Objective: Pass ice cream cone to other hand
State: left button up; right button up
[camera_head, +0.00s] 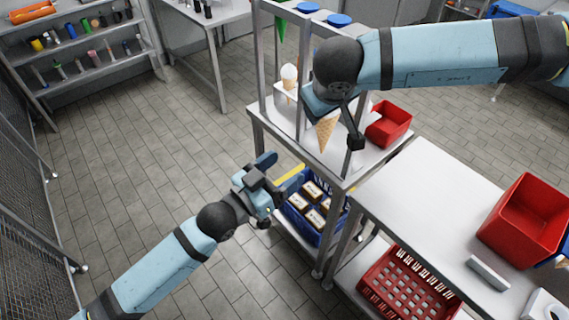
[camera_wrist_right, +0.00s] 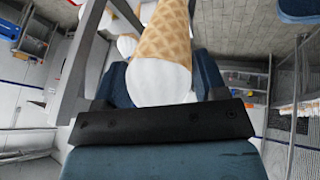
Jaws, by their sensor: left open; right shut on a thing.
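The ice cream cone (camera_head: 326,133) has a brown waffle body, and its tip points down in the head view. My right gripper (camera_head: 322,104) is shut on it; the gripper's body hides the cone's upper part there. In the right wrist view the cone (camera_wrist_right: 166,35) sits between the two blue fingers (camera_wrist_right: 162,80), with its white ice cream end toward the palm. My left gripper (camera_head: 280,170) is open and empty, lower and to the left of the cone, clear of it and beside the shelf unit.
Another white-topped cone (camera_head: 289,74) stands in a holder on the metal shelf unit (camera_head: 271,122). A small red bin (camera_head: 389,123) is right of the held cone. A blue crate (camera_head: 300,218) with boxes sits below. Upright metal posts stand close to my right gripper. Floor at left is clear.

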aim_at(321, 138)
pick_arm(q)
jog(key=shift+m+h, duration=0.3)
jog(key=shift+h, duration=0.1)
jog(key=x, duration=0.8)
jog(key=r+x, duration=0.1)
jog(key=x, duration=0.4)
jog(key=shift+s, duration=0.15)
jog(key=shift+c, duration=0.5)
jog(key=c, duration=0.8)
jog(key=shift+o, duration=0.2)
pick_arm(e)
jog(key=o, duration=0.8)
